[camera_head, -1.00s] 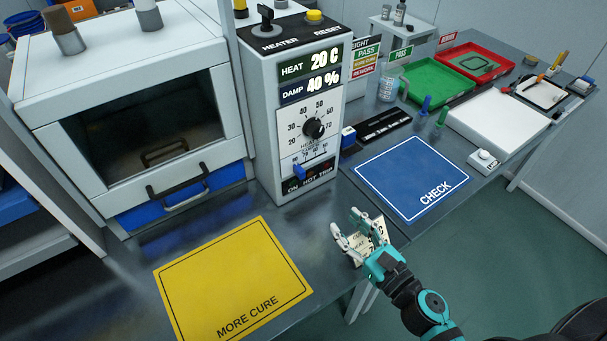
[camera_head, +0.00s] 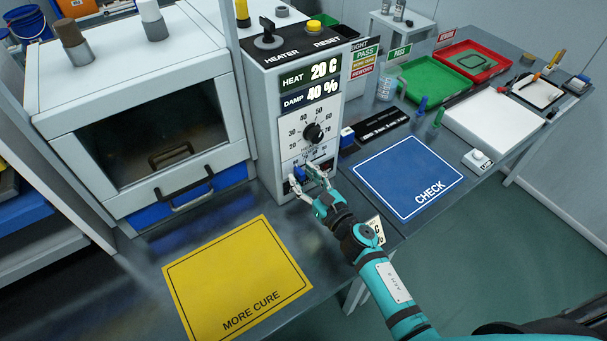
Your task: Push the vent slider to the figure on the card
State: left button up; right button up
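The vent slider (camera_head: 299,173) is a small blue knob low on the front of the heater box (camera_head: 262,95), near the left end of a scale whose figures are too small to read. My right gripper (camera_head: 309,178) is at the slider, its fingers spread and partly covering the scale. I cannot tell whether a finger touches the knob. The card (camera_head: 377,229) is cream with dark print and stands at the bench's front edge; my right arm hides part of it, so its figure is not readable. My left gripper is not in view.
The box shows HEAT 20 C and DAMP 40 %, with a black dial (camera_head: 313,133) above the slider. A cabinet with a glass door (camera_head: 150,140) stands left. A yellow mat (camera_head: 235,275) and a blue CHECK mat (camera_head: 408,177) lie flat on the bench.

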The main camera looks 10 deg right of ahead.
jog(key=shift+w, duration=0.1)
jog(key=shift+c, duration=0.3)
grip_shut()
